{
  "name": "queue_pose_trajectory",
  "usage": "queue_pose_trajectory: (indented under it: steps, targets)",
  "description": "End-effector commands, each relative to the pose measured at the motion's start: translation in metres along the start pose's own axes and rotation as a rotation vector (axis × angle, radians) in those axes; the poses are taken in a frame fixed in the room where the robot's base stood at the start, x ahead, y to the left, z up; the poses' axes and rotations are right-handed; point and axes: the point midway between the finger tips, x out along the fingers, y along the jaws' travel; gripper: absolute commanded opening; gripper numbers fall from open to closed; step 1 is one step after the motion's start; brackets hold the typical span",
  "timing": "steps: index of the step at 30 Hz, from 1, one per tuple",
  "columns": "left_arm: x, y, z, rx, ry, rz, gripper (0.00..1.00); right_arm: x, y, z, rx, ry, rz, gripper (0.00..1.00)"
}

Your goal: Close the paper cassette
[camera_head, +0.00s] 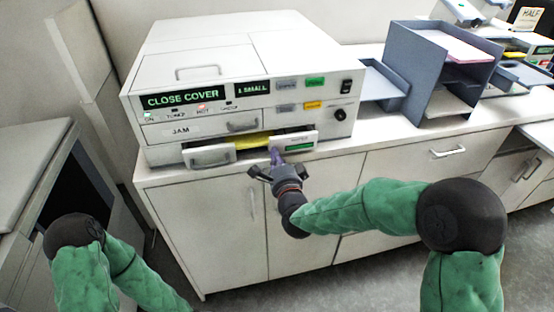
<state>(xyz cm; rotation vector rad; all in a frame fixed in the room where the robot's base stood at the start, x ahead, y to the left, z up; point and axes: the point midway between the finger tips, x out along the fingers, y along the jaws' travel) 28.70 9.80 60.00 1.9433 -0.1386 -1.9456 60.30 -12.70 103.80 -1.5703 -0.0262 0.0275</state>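The paper cassette (211,158) is the lowest drawer on the left of the white machine. Its white front with a handle stands out from the body, and yellow paper (253,142) shows behind it. My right gripper (275,159) is just below and in front of the machine, by the gap between the cassette front and a small white panel (294,144) with a green label. Small purple parts show at its tips. I cannot tell whether it touches anything or whether its fingers are apart. My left gripper is out of view; only its green arm shows lower left.
The machine's display (183,99) reads "CLOSE COVER", beside "1 SMALL". A closed drawer marked "JAM" (181,131) lies above the cassette. Grey trays (440,70) stand to the right on the white counter (400,127). A dark-fronted unit stands at left.

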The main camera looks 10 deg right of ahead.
Motion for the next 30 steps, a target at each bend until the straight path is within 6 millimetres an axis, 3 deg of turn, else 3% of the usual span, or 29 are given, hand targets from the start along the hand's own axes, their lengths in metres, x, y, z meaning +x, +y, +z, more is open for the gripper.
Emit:
queue_pose_trajectory:
  steps: [7,18,30]
  targets:
    - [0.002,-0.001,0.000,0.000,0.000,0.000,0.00,0.003,0.000,0.000,0.000,0.000,-0.001,0.00]
    - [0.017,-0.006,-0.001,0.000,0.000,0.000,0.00,0.047,0.001,0.000,0.000,0.000,-0.002,0.00]
    - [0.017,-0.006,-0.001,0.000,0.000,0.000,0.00,0.049,-0.004,-0.001,0.000,0.002,-0.007,0.00]
